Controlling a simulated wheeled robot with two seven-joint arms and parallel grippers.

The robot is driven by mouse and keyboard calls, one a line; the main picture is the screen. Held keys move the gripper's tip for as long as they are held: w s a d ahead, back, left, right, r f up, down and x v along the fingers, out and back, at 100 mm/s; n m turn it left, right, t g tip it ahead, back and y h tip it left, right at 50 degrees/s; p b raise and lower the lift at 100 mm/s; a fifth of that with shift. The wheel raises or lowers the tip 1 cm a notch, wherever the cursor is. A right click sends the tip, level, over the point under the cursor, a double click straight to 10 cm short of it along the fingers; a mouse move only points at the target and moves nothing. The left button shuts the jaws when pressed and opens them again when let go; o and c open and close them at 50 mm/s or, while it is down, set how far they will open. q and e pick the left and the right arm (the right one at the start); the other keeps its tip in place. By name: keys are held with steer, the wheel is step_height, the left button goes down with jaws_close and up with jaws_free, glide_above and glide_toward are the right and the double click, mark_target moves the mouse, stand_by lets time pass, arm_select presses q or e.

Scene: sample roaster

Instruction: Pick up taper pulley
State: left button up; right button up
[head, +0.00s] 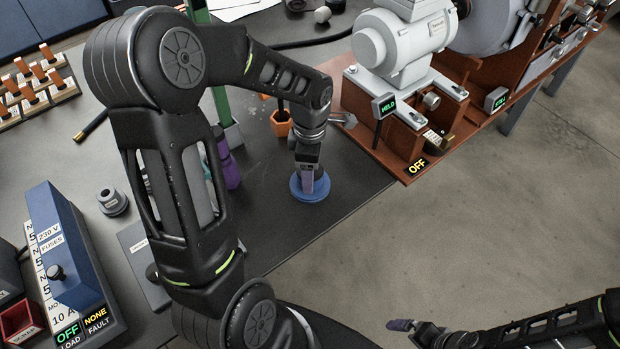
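A grey stepped, tapered round piece with a bore (112,202) stands on the dark bench at the left; it looks like the taper pulley. A blue round disc or dish (310,191) lies near the bench's front edge. My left gripper (308,183) points down over the blue disc and hides part of it. Its fingers are seen edge-on, so I cannot tell their gap or whether they touch the disc. My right gripper (405,326) is low at the bottom right, above the floor, away from the bench. Its finger gap is not clear.
A fuse box with a blue cover (65,245) stands at the left. An orange hex cup (282,124), a purple bottle (229,172) and a green post (224,95) are near my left arm. A grey motor (403,45) on a brown base stands at the right.

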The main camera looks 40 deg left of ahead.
arm_select(q)
jaws_close()
stand_by(0.5)
